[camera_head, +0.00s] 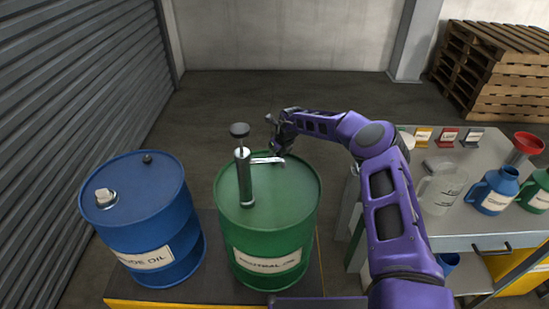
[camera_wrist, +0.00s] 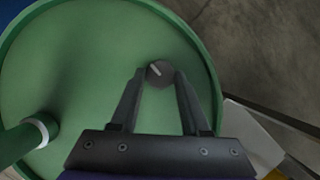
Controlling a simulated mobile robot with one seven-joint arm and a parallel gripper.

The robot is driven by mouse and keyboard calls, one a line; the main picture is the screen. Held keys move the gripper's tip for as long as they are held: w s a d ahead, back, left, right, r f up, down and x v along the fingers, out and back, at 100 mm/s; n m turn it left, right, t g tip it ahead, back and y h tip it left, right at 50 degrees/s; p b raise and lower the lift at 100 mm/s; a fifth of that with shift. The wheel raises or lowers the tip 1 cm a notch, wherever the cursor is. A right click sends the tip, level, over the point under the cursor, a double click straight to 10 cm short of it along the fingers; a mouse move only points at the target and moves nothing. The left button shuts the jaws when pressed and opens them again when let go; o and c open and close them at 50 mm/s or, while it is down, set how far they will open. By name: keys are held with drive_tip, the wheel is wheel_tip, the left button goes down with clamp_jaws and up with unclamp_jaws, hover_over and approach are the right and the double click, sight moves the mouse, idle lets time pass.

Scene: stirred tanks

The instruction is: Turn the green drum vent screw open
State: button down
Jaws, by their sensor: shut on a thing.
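The green drum (camera_head: 285,205) stands upright on a dark low platform with a yellow front edge. Its label reads something like "NEUTRAL OIL". The vent screw (camera_wrist: 159,73) is a small dark round knob with a pale slanted mark, near the drum's rim in the wrist view. My gripper (camera_head: 277,152) reaches over the drum's far right side from above. In the wrist view, the fingertips of my gripper (camera_wrist: 161,78) sit on either side of the knob and are shut on it. In the head view the screw is hidden or too small to make out.
A grey-green hand pump (camera_head: 244,178) stands upright on the drum's lid, close to my gripper. A blue drum (camera_head: 155,225) stands at left. A grey bench (camera_head: 450,220) at right holds a clear jug, blue and green jugs and a red funnel. Pallets are stacked at the back right.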

drive_tip(key=shift+d+n+b, duration=0.1)
drive_tip(key=shift+n+b, duration=0.3)
drive_tip(key=shift+n, duration=0.4)
drive_tip(key=shift+w+g, duration=0.1)
drive_tip(key=shift+g, duration=0.2)
drive_tip(key=shift+c, duration=1.9)
unclamp_jaws()
drive_tip(key=p+v, duration=0.1)
drive_tip(key=v, duration=1.6)
drive_tip(key=shift+d+p, duration=0.35)
drive_tip(key=shift+p, duration=0.05)
drive_tip(key=shift+r, duration=0.1)
